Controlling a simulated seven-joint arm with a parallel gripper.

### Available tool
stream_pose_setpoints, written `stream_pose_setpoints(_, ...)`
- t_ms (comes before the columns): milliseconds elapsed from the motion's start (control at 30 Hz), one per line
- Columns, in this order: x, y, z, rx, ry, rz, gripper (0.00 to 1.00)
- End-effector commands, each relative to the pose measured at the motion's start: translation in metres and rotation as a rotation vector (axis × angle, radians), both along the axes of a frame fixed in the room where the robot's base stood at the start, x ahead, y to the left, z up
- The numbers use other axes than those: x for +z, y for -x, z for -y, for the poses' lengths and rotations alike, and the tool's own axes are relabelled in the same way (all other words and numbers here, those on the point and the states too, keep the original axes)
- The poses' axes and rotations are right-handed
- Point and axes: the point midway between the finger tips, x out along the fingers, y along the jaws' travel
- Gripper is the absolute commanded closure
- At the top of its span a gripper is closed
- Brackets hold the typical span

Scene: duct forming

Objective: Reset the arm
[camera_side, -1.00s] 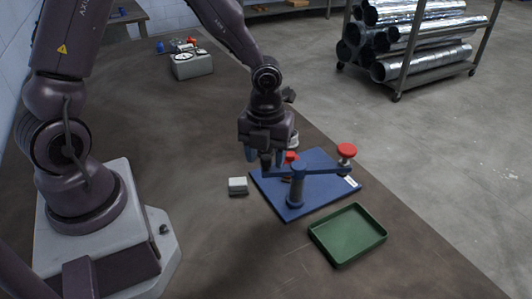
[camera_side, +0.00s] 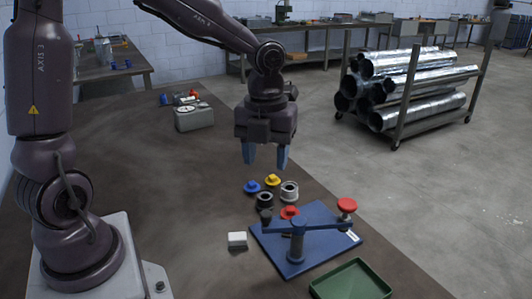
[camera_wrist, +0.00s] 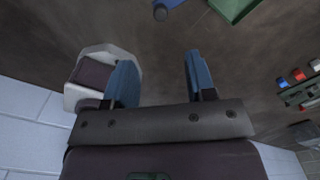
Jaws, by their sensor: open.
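My gripper (camera_side: 266,165) is open and empty, raised above the bench and pointing down. Its two blue fingers stand apart in the wrist view (camera_wrist: 158,60), with nothing between them. Below it in the side view is a blue fixture plate (camera_side: 325,250) with a post and a swing arm (camera_side: 318,226) ending in a red knob (camera_side: 347,205). A red part (camera_side: 289,212) sits at the plate's far edge; whether it rests on the plate I cannot tell.
Near the plate lie a blue part (camera_side: 251,187), a yellow part (camera_side: 272,180), a black ring (camera_side: 264,201), a grey ring (camera_side: 289,192) and a white block (camera_side: 237,239). A green tray (camera_side: 350,281) is in front. A grey box (camera_side: 194,118) stands at the back.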

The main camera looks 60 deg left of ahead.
Motion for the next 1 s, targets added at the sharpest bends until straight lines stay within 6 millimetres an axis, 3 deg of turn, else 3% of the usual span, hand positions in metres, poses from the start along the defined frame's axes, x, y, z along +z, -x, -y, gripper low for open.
stream_pose_setpoints(333,0.002,0.0,0.0,0.004,0.001,-0.001,0.49)
stream_pose_setpoints(467,0.002,0.0,0.0,0.096,0.001,0.001,0.49)
stream_pose_setpoints(567,-0.001,0.002,0.001,0.292,0.005,-0.004,0.49)
stream_pose_setpoints(733,-0.004,0.02,-0.014,0.826,-0.024,-0.004,0.49)
stream_pose_setpoints(1000,0.022,0.061,-0.028,1.703,-0.006,0.158,0.49)
